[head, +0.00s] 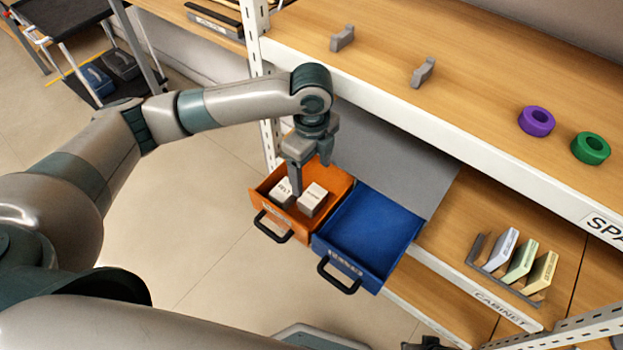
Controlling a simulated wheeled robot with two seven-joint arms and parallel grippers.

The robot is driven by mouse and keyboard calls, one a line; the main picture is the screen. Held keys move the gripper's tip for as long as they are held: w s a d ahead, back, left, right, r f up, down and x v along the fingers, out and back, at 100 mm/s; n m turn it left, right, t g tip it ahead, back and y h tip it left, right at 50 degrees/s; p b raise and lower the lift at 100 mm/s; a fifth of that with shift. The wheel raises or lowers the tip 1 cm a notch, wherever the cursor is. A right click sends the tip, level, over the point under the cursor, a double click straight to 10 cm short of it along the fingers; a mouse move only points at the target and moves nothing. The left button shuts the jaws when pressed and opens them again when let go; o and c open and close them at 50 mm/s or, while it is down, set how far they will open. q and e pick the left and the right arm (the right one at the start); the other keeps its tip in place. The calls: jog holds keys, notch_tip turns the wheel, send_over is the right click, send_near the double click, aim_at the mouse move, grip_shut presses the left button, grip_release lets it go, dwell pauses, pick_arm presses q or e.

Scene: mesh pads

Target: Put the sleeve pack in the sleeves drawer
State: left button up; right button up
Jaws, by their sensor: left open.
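An orange drawer (262,190) and a blue drawer (372,232) stand pulled open side by side, each with a black handle. Two small white packs lie in the orange drawer: a left pack (281,191) and a right pack (312,199). Their print is too small to read surely, so I cannot tell which is the sleeve pack. The blue drawer is empty. The drawer front labels are blurred. My left gripper (296,188) is open and points down into the orange drawer, between the two packs as seen here. Its fingers partly hide the left pack. I cannot tell whether it touches either pack.
The wooden shelf above holds two grey brackets (422,72), a purple ring (537,121) and a green ring (590,148). A rack with several upright packs (521,262) stands right of the drawers. A white shelf post (256,30) rises behind my left arm.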

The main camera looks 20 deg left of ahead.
pick_arm(q)
jog(key=shift+r, duration=0.5)
pick_arm(e)
jog(key=shift+s+f, duration=0.3)
